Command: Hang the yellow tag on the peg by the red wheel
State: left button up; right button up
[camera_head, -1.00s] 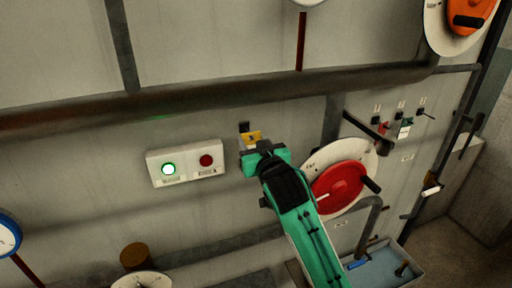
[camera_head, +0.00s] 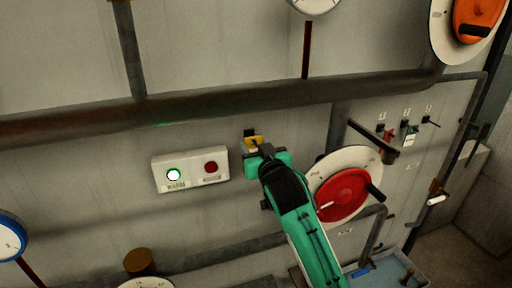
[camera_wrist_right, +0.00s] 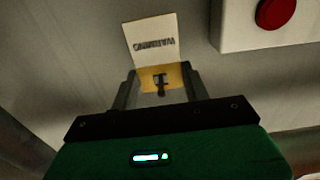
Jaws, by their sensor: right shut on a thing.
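The yellow tag (camera_head: 254,141) is at the tips of my right gripper (camera_head: 263,152), close to the wall and right of the button box. In the right wrist view, the gripper (camera_wrist_right: 160,84) is shut on the tag's yellow part (camera_wrist_right: 174,74), which carries a black mark. A pale part with upside-down WARNING lettering (camera_wrist_right: 152,40) extends beyond it. My left gripper is out of view.
Several small wall fittings are at upper right, with a red tag (camera_head: 388,135) and a green-and-white tag (camera_head: 409,133). A dark lever (camera_head: 373,137) juts out above the wheel. The button box (camera_head: 190,168) is left; a thick pipe (camera_head: 230,98) runs above.

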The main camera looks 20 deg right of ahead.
jog(key=o, duration=1.1)
jog(key=shift+c, duration=0.2)
jog(key=shift+s, duration=0.1)
